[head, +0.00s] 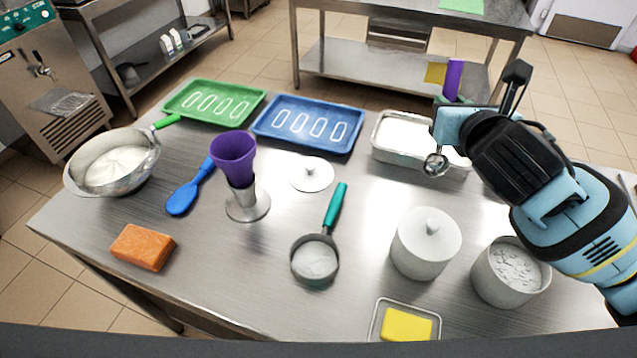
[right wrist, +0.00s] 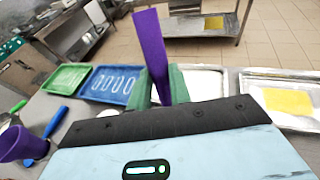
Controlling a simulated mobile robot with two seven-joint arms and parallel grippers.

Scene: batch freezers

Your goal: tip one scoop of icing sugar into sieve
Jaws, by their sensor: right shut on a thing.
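My right gripper (head: 447,112) is above the back right of the table, shut on the purple handle (head: 453,80) of a scoop. The handle also stands up between the fingers in the right wrist view (right wrist: 152,50). The scoop's small round metal head (head: 435,163) hangs below, in front of a white-filled metal pan; its contents are unclear. A teal-handled sieve (head: 315,260) lies at front centre with a pale inside; I cannot tell whether that is powder or mesh. An open white tub (head: 510,272) with white powder stands at front right. My left gripper is not in view.
A lidded white tub (head: 426,243) stands between sieve and open tub. A purple funnel cup (head: 233,158) on a metal stand, a blue spoon (head: 183,199), an orange sponge (head: 143,247) and a steel bowl (head: 112,165) are left. Blue (head: 308,124) and green trays (head: 214,102) lie behind.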

